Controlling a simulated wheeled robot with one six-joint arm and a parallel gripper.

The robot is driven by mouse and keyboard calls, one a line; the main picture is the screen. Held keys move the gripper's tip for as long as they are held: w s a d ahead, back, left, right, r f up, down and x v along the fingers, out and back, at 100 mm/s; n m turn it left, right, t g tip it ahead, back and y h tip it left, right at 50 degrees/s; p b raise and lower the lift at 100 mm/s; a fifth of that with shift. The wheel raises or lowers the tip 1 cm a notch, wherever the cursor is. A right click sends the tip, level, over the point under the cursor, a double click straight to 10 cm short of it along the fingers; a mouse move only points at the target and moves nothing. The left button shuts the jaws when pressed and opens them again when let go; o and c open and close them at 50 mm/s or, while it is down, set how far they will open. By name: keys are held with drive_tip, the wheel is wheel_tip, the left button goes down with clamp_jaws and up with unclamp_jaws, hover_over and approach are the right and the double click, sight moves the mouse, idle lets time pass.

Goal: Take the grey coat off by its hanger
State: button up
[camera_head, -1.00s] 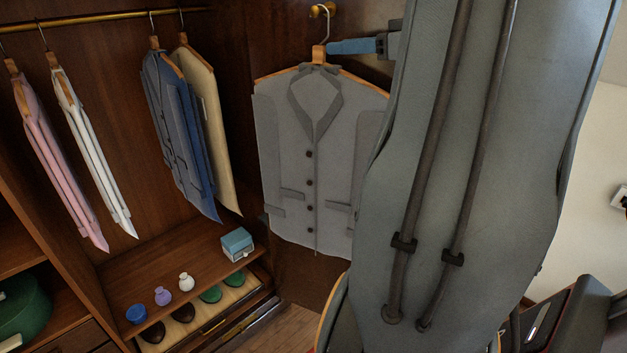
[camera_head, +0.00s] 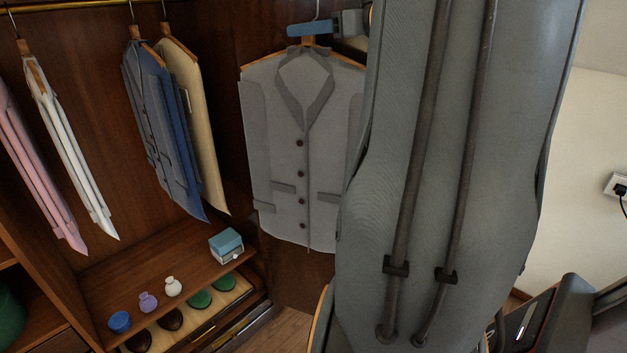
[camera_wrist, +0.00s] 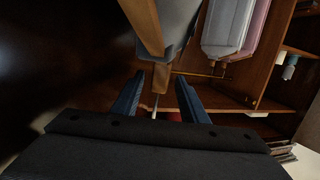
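The grey coat (camera_head: 300,150) hangs on a wooden hanger (camera_head: 346,59) against the dark armoire panel, front towards me. The hanger's metal hook (camera_head: 317,10) rises out of the top of the head view, so what it hangs on is out of frame. My gripper (camera_head: 300,28) is at the hanger's neck, just above the collar. In the wrist view, my gripper (camera_wrist: 160,90) is open, with its two blue fingers on either side of the wooden hanger neck (camera_wrist: 161,76). Gaps show between neck and fingers. My arm hides part of the coat's right edge.
Several other garments, including a blue jacket (camera_head: 175,130) and a cream one (camera_head: 195,100), hang from a brass rail (camera_head: 75,6) on the left. A blue box (camera_head: 226,244) and small jars (camera_head: 148,302) stand on the shelf below. Shoes (camera_head: 198,299) lie beneath it.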

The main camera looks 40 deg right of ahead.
sight(318, 8)
clamp_jaws()
drive_tip(key=shift+r, duration=0.1)
drive_tip(key=shift+r+p, duration=0.2)
drive_tip(key=shift+p, duration=0.1)
drive_tip(key=shift+r+p, duration=1)
drive_tip(key=shift+p, duration=0.3)
drive_tip(key=shift+r+p, duration=0.35)
drive_tip(key=shift+p, duration=0.1)
drive_tip(key=shift+r+p, duration=0.3)
drive_tip(key=shift+p, duration=0.15)
drive_tip(key=shift+s+d, duration=0.1)
